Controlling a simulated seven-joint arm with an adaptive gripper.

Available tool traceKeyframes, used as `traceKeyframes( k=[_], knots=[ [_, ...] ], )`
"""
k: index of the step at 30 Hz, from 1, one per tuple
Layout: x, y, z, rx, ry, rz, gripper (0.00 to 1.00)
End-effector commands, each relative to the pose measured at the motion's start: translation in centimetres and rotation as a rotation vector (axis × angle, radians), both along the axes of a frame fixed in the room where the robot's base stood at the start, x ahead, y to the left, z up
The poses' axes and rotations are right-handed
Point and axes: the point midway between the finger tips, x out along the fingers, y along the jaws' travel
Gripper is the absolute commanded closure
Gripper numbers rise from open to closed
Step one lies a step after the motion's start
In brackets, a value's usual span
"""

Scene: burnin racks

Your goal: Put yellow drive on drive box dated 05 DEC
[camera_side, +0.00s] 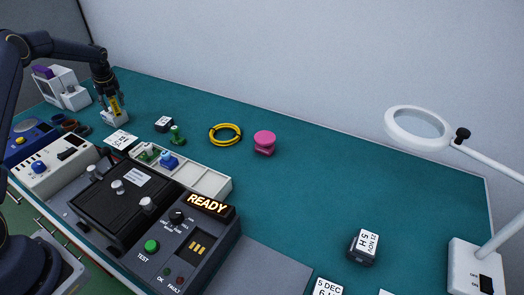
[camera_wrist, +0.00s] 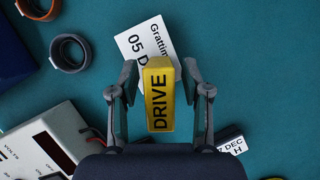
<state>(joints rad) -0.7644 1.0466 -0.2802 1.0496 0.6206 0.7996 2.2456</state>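The yellow drive (camera_wrist: 160,95), with DRIVE printed on it, sits between the two fingertips of my gripper (camera_wrist: 161,84). My gripper (camera_side: 114,103) appears shut on it, with the drive (camera_side: 115,105) upright. A white label (camera_wrist: 142,42) reading "Grattin…" and "05 D…" lies just beyond the drive; the drive and a finger hide part of it. In the side view a white box (camera_side: 115,119) is directly below my gripper. I cannot tell whether the drive touches it.
A dark box (camera_side: 164,124) labelled 7 DEC stands beside my gripper, also in the wrist view (camera_wrist: 232,141). Open teal mat (camera_side: 310,190) lies right.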

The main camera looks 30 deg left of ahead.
Motion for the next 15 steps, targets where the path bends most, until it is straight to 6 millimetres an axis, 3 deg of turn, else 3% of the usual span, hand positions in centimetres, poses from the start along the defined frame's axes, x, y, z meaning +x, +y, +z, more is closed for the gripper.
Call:
traceKeyframes(
  k=[9,15],
  knots=[
    [0.0,0.0,0.4,0.0,-0.002,0.001,0.51],
    [-0.4,-1.1,3.4,0.002,-0.002,0.0,0.51]
  ],
)
